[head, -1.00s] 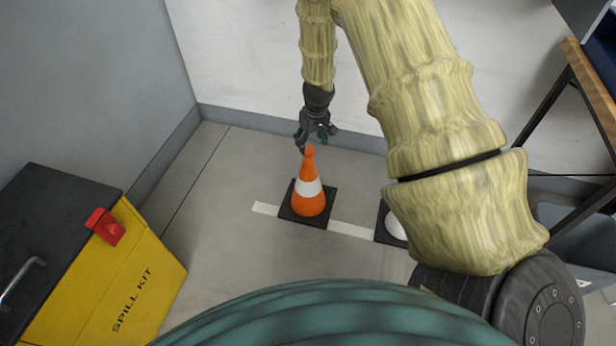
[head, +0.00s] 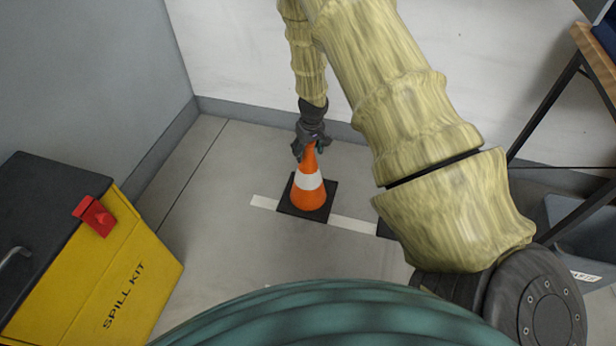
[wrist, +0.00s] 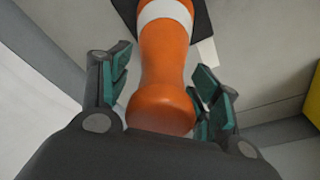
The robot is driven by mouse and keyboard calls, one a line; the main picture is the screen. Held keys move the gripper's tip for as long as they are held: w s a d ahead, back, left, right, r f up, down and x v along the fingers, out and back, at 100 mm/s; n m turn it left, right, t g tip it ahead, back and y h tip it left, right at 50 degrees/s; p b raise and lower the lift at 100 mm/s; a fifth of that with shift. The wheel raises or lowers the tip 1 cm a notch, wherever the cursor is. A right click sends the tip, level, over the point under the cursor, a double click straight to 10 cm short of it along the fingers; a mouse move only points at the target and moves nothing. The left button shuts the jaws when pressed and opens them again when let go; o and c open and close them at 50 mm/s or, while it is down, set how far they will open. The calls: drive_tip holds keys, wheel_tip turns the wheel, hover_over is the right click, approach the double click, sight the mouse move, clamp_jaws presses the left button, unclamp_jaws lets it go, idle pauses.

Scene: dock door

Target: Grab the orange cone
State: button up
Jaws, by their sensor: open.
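The orange cone (head: 309,193) has a white band and a black square base, and stands upright on the floor over a white line. My gripper (head: 309,150) is at the cone's top. In the wrist view the cone's rounded tip (wrist: 161,108) lies between the two open fingers of my gripper (wrist: 163,95), with teal pads on either side. A gap shows between the left pads and the cone. The right pads are close to the cone, and I cannot tell whether they touch it. The fingers partly cover the cone's tip in the head view.
A yellow spill kit box (head: 120,270) with a dark lid and red latch (head: 94,216) stands at the left. Walls meet in the corner behind the cone. A wooden-topped table (head: 597,62) and grey bin (head: 575,240) are at the right. Floor left of the cone is clear.

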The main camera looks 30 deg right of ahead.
clamp_jaws()
idle(0.3)
